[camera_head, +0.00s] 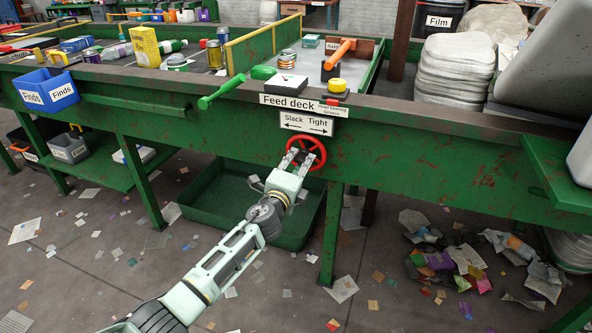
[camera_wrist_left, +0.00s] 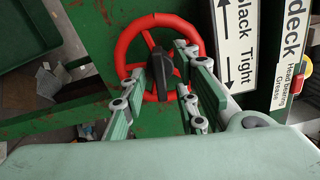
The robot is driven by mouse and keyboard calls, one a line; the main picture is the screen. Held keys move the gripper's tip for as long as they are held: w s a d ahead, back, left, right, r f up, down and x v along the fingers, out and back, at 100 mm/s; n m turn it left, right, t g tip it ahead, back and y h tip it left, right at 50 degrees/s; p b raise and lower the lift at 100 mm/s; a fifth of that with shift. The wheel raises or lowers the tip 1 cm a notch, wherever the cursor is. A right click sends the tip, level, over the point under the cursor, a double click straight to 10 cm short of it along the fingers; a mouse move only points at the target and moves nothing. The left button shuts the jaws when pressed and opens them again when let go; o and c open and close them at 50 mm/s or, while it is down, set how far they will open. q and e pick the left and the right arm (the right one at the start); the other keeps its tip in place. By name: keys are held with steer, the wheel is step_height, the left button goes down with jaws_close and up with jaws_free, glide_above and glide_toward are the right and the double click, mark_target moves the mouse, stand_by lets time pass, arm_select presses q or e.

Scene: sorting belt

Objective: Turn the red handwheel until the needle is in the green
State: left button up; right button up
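The red handwheel (camera_head: 319,147) is on the green front beam of the sorting belt, below a white "Slack Tight" sign (camera_head: 306,123) with arrows. My left gripper (camera_head: 303,154) is at the wheel's left side in the head view. In the left wrist view the red wheel (camera_wrist_left: 128,45) lies beyond the gripper (camera_wrist_left: 174,78). The fingers are spread, with the wheel's dark hub (camera_wrist_left: 166,68) showing between their tips. I cannot tell whether they touch the wheel. I see no needle or green zone in either view. My right gripper is not in view.
A "Feed deck" label (camera_head: 289,101) is above the sign. A green tray (camera_head: 212,215) is on the floor below. Paper scraps litter the floor.

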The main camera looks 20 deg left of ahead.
arm_select(q)
steer(key=s, duration=1.2)
steer(key=shift+a, duration=0.2)
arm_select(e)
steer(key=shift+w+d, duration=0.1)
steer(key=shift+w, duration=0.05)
arm_select(q)
steer(key=w+m+b, duration=0.4)
steer(key=m, duration=0.8)
steer(key=w+m+b, duration=0.4)
steer(key=m, duration=0.8)
steer(key=w+m+b, duration=0.4)
steer(key=m, duration=0.8)
steer(key=shift+a+b, duration=0.15)
steer(key=shift+b, duration=0.15)
steer(key=shift+w, duration=0.25)
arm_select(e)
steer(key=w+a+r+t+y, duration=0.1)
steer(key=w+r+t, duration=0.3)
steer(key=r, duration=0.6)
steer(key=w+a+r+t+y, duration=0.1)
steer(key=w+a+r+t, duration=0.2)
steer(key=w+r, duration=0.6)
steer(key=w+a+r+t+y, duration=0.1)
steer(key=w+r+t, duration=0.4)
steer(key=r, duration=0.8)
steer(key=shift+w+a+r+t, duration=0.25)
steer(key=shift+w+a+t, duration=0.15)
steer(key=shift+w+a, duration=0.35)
